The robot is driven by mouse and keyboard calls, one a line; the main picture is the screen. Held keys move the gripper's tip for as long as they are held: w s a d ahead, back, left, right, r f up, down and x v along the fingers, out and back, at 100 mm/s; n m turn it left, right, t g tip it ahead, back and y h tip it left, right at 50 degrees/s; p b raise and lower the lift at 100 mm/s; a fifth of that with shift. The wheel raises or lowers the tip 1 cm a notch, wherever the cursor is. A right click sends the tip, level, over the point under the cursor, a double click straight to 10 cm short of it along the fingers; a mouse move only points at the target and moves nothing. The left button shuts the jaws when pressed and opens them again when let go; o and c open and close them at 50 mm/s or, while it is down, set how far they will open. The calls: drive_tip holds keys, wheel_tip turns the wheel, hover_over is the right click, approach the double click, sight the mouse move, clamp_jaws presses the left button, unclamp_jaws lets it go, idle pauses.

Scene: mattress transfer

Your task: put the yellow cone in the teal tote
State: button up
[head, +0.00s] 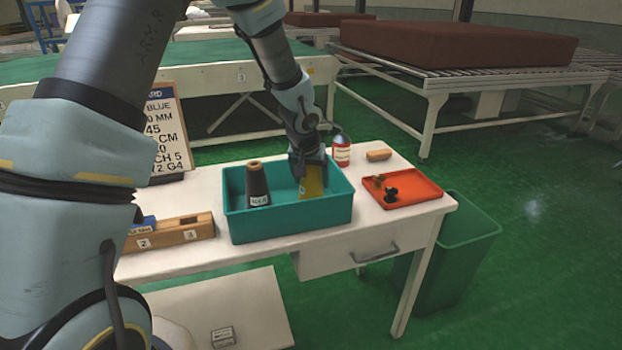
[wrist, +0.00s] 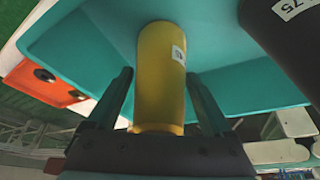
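The yellow cone (head: 312,183) is inside the teal tote (head: 292,224), in its right half, with its label facing the front. In the wrist view the yellow cone (wrist: 158,80) is between my two fingers, its far end against the teal tote's floor (wrist: 105,35). My gripper (head: 308,165) reaches down into the tote from above. Its fingers (wrist: 160,75) stand either side of the cone, with a narrow gap showing on both sides, so it looks open around the cone. The cone's upper end is partly hidden by my gripper in the head view.
A dark cone (head: 257,185) stands in the tote's left half. A red-capped-looking bottle (head: 341,152) and a tan block (head: 379,155) are behind right. An orange tray (head: 425,187) with small black parts lies right. A wooden block (head: 190,230) and a sign board (head: 168,130) are left.

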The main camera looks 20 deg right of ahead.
drive_tip(key=shift+o, duration=0.5)
drive_tip(key=shift+r, duration=0.3)
drive_tip(key=v, duration=1.2)
drive_tip(key=a+n, duration=0.1)
drive_tip(key=a, duration=0.5)
drive_tip(key=a+f+n+y, duration=0.1)
drive_tip(key=a, duration=0.6)
drive_tip(key=a+n+y, duration=0.1)
drive_tip(key=a, duration=0.5)
drive_tip(key=shift+w+a+f, duration=0.15)
drive_tip(key=shift+w+a, duration=0.05)
drive_tip(key=shift+a, duration=0.1)
drive_tip(key=s+a+n+g, duration=0.1)
drive_tip(key=s+a, duration=0.3)
drive_tip(key=a, duration=0.3)
drive_tip(key=s+a+f+n, duration=0.1)
drive_tip(key=s+a+n, duration=0.1)
drive_tip(key=s+a, duration=0.2)
drive_tip(key=a, duration=0.3)
drive_tip(key=shift+a+n+g+y, duration=0.25)
drive_tip(key=shift+n+g+y, duration=0.05)
drive_tip(key=shift+g, duration=0.1)
